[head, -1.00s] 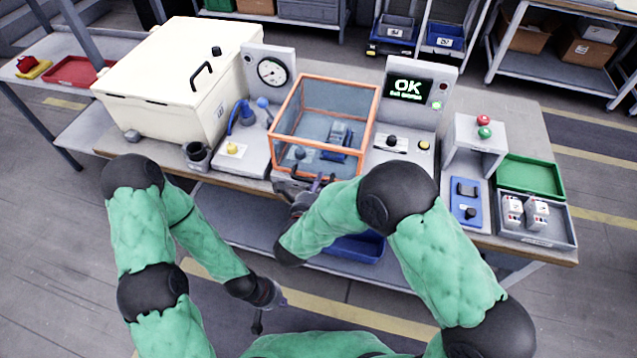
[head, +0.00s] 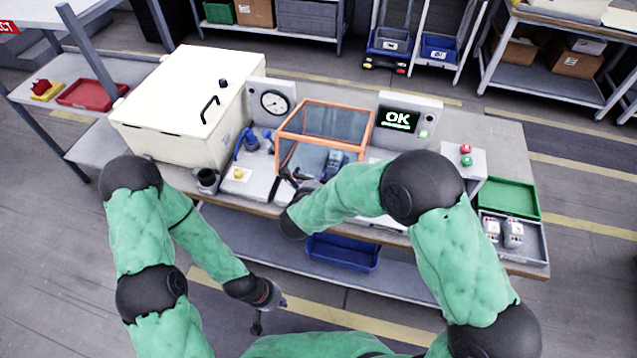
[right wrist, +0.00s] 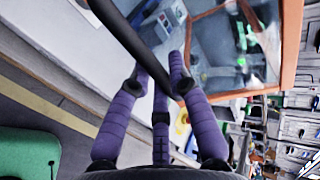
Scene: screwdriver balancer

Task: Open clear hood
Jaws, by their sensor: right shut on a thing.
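The clear hood (head: 325,122), a see-through box with an orange frame, stands mid-bench with its front edge raised. A blue-grey device (head: 334,162) shows below that edge. My right gripper (head: 302,184) is at the hood's front left, partly hidden by my forearm. In the right wrist view its purple fingers (right wrist: 160,88) are shut on a dark bar, the hood's handle (right wrist: 128,38), with the orange frame (right wrist: 240,88) beyond. My left gripper (head: 270,312) hangs low in front of the bench, away from the hood; its jaw opening is too small to judge.
A cream box (head: 180,105) and a gauge panel (head: 274,103) stand left of the hood. An OK display (head: 398,118) stands to its right. A green tray (head: 508,198) is at the bench's right end. A blue bin (head: 342,253) sits on the lower shelf.

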